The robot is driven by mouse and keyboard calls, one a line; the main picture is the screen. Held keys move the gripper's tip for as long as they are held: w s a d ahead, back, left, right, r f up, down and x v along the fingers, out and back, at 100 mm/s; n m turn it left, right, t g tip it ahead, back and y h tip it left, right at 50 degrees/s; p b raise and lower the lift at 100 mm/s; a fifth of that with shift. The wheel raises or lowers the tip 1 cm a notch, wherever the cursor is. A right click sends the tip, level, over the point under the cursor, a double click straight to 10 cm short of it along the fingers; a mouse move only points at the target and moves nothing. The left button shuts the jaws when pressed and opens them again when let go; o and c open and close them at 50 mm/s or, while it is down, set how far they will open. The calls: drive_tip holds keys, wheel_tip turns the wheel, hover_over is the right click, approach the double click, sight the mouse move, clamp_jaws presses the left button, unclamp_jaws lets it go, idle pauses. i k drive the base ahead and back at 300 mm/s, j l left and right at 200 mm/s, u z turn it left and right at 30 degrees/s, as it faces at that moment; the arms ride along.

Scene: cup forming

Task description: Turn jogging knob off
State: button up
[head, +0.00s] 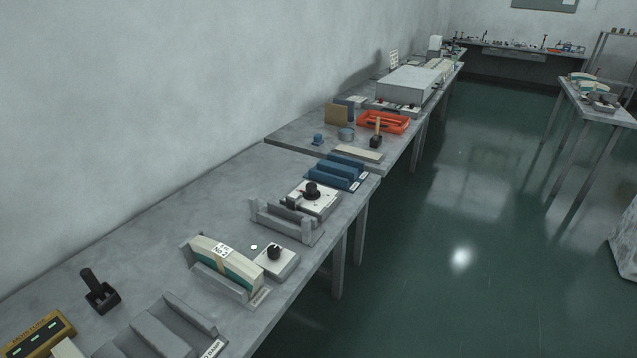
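Two black knobs show on the near grey table in the head view. One black knob (274,252) sits on a small white box (278,264), right of a paper stack (226,262) held in a grey rack. A larger black knob (312,189) sits on a white panel (318,204) farther back, beside another grey rack (285,221). I cannot tell which is the jogging knob, and their markings are too small to read for their setting. My gripper is not in view.
A blue rack (342,172) and an orange tray (383,121) stand farther back.

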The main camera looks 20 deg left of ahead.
sight(273, 251)
drive_tip(key=u, duration=1.25)
